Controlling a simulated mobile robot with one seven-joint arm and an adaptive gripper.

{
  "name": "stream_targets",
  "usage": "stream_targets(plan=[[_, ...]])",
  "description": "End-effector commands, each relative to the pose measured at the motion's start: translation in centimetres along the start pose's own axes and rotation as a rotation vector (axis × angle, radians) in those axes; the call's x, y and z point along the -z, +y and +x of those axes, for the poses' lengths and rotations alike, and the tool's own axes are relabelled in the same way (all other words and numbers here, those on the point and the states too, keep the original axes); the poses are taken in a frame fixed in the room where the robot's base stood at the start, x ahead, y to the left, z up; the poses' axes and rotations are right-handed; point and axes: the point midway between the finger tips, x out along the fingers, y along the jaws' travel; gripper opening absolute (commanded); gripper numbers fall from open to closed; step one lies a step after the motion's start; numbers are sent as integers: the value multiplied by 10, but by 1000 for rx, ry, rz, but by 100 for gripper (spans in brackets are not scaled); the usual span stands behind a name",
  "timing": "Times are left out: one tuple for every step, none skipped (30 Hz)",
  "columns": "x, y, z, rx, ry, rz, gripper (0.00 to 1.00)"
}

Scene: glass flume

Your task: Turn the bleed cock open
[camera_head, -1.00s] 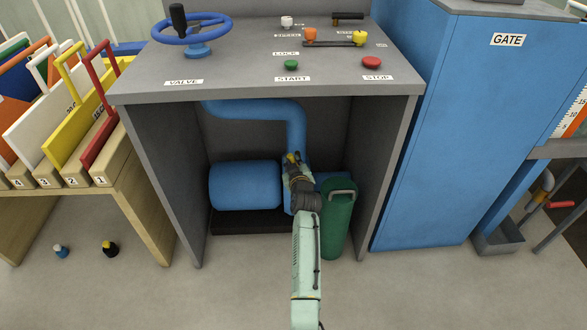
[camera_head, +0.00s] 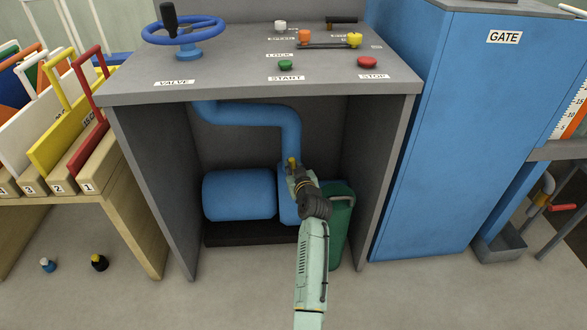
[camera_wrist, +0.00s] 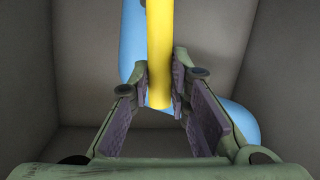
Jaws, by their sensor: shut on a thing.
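The bleed cock's yellow lever (camera_head: 292,161) stands up above the blue pump body under the console, below the blue pipe, in the head view. In the wrist view the yellow lever (camera_wrist: 159,45) runs down from the top edge to between my fingertips. My gripper (camera_wrist: 161,82) is shut on the lever, with a pad on each side of it. In the head view my gripper (camera_head: 293,169) is small and partly hidden by my wrist. The cock's body is hidden behind my gripper.
The grey console (camera_head: 250,92) overhangs my arm, with side panels left and right. A green canister (camera_head: 338,225) stands close to the right of my arm. The blue pump drum (camera_head: 240,195) is to the left. A blue cabinet (camera_head: 440,130) stands farther right.

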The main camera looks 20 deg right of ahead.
Motion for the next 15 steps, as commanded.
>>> stream_targets(plan=[[0, 1, 0, -1, -1, 0, 18], [0, 1, 0, -1, -1, 0, 20], [0, 1, 0, -1, -1, 0, 23], [0, 1, 0, -1, -1, 0, 25], [0, 1, 0, -1, -1, 0, 27], [0, 1, 0, -1, -1, 0, 29], [0, 0, 0, -1, -1, 0, 31], [0, 0, 0, -1, -1, 0, 33], [0, 0, 0, -1, -1, 0, 36], [0, 0, 0, -1, -1, 0, 38], [0, 0, 0, -1, -1, 0, 38], [0, 0, 0, -1, -1, -1, 38], [0, 0, 0, -1, -1, -1, 38], [0, 0, 0, -1, -1, -1, 38], [0, 0, 0, -1, -1, -1, 38]])
